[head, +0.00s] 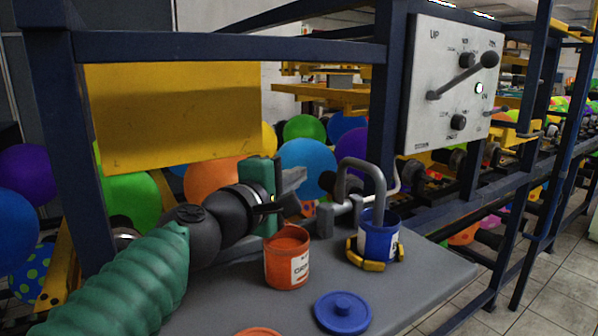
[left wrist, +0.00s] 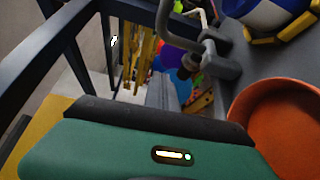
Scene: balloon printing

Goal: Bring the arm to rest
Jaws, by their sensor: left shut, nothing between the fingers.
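My left arm reaches in from the lower left in the head view, with a green ribbed sleeve and dark wrist. My left gripper (head: 290,183) is shut and empty, above the grey table and just behind the orange paint can. The orange can (head: 287,262) stands open and upright on the table. It also shows at the right edge of the left wrist view (left wrist: 285,125). The green gripper body fills the bottom of that view. My right gripper is not in view.
A blue paint can (head: 379,240) stands in a yellow holder (head: 375,262) under a bent grey pipe (head: 372,172). A blue lid (head: 342,311) lies on the table (head: 430,285). Dark blue frame bars (head: 230,47) and a lever panel (head: 453,90) stand close behind. Balloons (head: 307,165) fill the background.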

